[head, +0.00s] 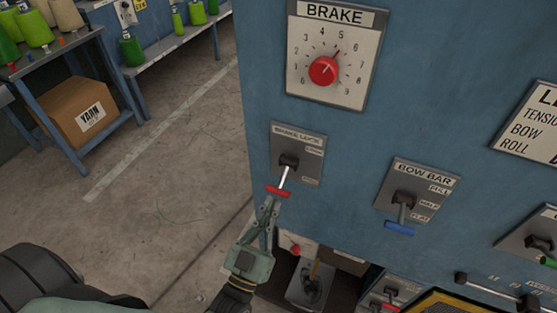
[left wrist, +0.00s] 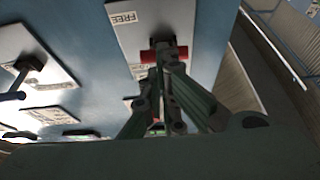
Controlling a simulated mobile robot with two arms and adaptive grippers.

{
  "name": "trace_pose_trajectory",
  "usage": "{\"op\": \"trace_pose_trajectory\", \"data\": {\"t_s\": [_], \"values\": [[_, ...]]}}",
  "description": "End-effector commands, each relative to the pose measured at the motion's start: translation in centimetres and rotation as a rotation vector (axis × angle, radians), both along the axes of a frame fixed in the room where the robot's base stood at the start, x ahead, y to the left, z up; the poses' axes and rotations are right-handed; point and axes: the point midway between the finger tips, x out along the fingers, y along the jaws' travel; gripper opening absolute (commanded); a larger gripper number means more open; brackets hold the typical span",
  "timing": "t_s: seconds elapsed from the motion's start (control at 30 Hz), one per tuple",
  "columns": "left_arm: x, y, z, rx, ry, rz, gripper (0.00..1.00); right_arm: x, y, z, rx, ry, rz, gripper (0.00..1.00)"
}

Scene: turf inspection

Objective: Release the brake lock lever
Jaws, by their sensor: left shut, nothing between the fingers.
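The brake lock plate (head: 312,160) is on the blue machine front, below the brake dial. Its lever has a bright shaft and a red crossbar handle (head: 278,191). The lever points down and toward me in the head view. My left gripper (head: 269,203) is shut and empty, with its fingertips right at the red handle, just below it. In the left wrist view the fingertips (left wrist: 170,55) overlap the red handle (left wrist: 148,57), hiding its middle. I cannot tell whether they touch. A FREE label (left wrist: 124,17) shows on the plate there. My right gripper is not in view.
The brake dial (head: 324,71) with its red knob is above. The bow bar lever with a blue handle (head: 400,228) is to the right. A recess with more controls lies below. The floor (head: 150,220) to the left is open, before a yarn box (head: 90,110).

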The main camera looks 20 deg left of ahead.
Motion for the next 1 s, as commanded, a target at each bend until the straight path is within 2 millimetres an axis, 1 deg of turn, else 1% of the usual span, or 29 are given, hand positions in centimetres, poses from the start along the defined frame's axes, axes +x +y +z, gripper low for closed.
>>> {"op": "trace_pose_trajectory", "data": {"t_s": [0.03,0.1,0.2,0.27,0.37,0.47,0.57,0.8,1.0], "values": [[0.0,0.0,0.0,0.0,0.0,0.0,0.0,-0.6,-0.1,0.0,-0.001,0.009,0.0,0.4],[0.0,0.0,0.0,0.0,0.0,0.0,0.0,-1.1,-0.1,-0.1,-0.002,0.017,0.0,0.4],[0.0,0.0,0.0,0.0,0.001,0.0,0.0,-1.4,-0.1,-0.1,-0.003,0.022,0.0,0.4],[0.0,0.0,0.0,0.0,0.001,0.0,0.0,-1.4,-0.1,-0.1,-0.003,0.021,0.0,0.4],[-0.1,0.0,-0.1,0.0,0.001,0.0,0.0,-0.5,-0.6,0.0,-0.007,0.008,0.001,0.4],[-0.9,0.0,-0.5,0.0,0.005,0.0,0.0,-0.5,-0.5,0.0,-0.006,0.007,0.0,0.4],[-2.3,0.1,-1.2,0.001,0.006,-0.001,0.0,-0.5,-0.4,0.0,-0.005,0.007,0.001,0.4],[-7.1,0.2,-3.2,0.001,0.006,-0.001,0.0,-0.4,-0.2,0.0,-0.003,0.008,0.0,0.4],[-10.0,0.3,-4.5,0.001,0.003,-0.001,0.0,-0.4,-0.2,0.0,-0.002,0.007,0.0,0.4]]}}
